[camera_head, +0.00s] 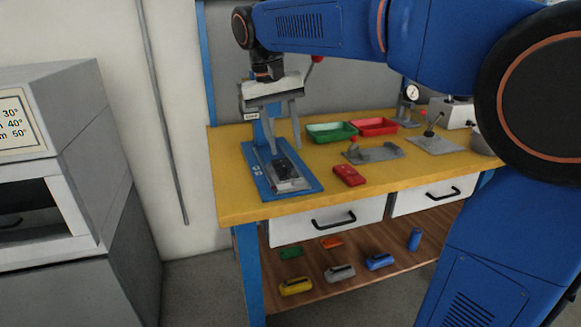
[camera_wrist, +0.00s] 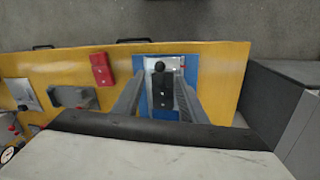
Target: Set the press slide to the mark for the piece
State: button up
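The press (camera_head: 310,186) has a blue base on the near left of the yellow bench. Its grey slide (camera_head: 290,185) carries a black block and knob; the slide also shows in the wrist view (camera_wrist: 161,65). Any scale marks are too small to read. My gripper (camera_head: 285,149) is above the press, pointing down. In the wrist view my gripper (camera_wrist: 159,80) has its fingers apart, one on each side of the black block, with nothing held. Contact with the slide cannot be told. A red block (camera_head: 349,175) lies right of the press; it also shows in the wrist view (camera_wrist: 101,68).
Green (camera_head: 331,132) and red (camera_head: 374,126) trays stand at the back of the bench (camera_head: 240,207). A grey fixture (camera_head: 375,153) is right of the press. Several coloured pieces lie on the lower shelf (camera_head: 330,268). A grey cabinet with an angle chart (camera_head: 17,123) stands left.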

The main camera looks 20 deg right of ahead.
jog(key=f, duration=0.2)
jog(key=d+f, duration=0.1)
jog(key=f, duration=0.4)
jog(key=shift+s+d+f, duration=0.15)
jog(key=shift+d+f, duration=0.1)
jog(key=shift+f, duration=0.15)
jog(key=shift+c, duration=0.3)
grip_shut()
